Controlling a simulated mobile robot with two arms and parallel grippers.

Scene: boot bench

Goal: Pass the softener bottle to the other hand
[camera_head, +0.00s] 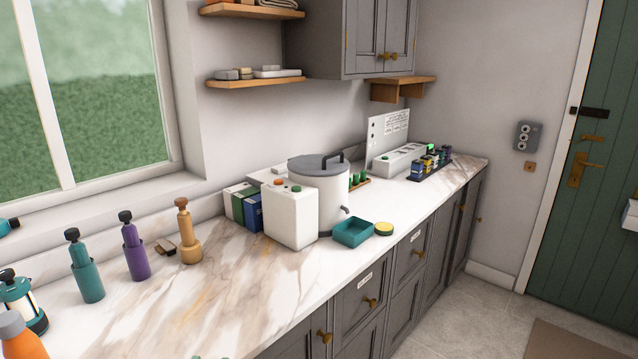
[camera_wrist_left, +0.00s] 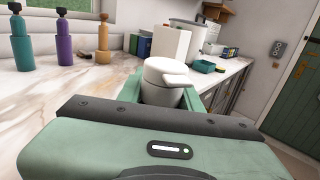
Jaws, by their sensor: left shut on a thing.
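My left gripper (camera_wrist_left: 163,100) shows in the left wrist view, with green fingers on either side of a white bottle with a spouted pump-like top, which I take as the softener bottle (camera_wrist_left: 162,74). The gripper is shut on it. The bottle's lower part is hidden behind the gripper body. My right gripper is in neither view.
Teal (camera_head: 85,268), purple (camera_head: 133,248) and tan (camera_head: 187,233) bottles stand on the marble counter (camera_head: 215,300) at left. A white box (camera_head: 290,216), lidded urn (camera_head: 322,190) and teal tray (camera_head: 352,232) stand further along.

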